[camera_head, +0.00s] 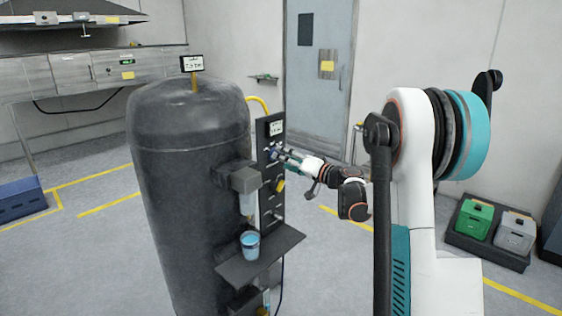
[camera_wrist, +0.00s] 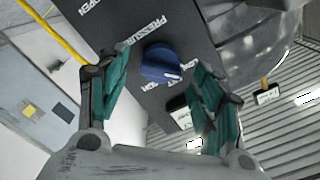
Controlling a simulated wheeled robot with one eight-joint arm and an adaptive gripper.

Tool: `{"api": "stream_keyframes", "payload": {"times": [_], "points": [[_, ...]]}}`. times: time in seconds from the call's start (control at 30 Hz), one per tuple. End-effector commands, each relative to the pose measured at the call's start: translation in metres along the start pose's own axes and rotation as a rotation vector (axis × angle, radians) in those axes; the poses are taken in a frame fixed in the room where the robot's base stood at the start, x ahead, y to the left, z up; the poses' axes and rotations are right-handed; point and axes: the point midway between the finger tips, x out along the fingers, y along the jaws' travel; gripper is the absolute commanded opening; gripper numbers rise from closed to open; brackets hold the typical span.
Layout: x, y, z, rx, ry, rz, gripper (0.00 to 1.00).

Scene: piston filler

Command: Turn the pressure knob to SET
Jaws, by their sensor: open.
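The pressure knob (camera_wrist: 161,62) is a round blue knob with a small white mark near its lower right edge in the wrist view. My gripper (camera_wrist: 160,74) is open, with one teal finger on each side of the knob. I cannot tell whether the fingers touch it. In the head view my gripper (camera_head: 283,157) is at the upper part of the panel (camera_head: 266,133), largely covering the knob.
A large dark tank (camera_head: 180,190) stands left of the panel. A shelf (camera_head: 270,258) below holds a blue cup (camera_head: 250,245). A yellow knob (camera_head: 280,185) is just below my gripper. Green and grey boxes (camera_head: 473,220) sit at the right. Floor behind is mostly clear.

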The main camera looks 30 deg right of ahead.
Motion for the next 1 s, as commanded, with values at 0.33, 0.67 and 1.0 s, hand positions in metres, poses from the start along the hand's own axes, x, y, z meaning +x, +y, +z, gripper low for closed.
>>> {"api": "stream_keyframes", "payload": {"times": [0.33,0.67,1.0], "points": [[0.025,0.000,0.000,0.000,0.000,0.000,0.60],[0.025,0.000,0.000,0.000,0.000,0.000,0.37],[0.025,0.000,0.000,0.007,0.000,0.000,0.15]]}}
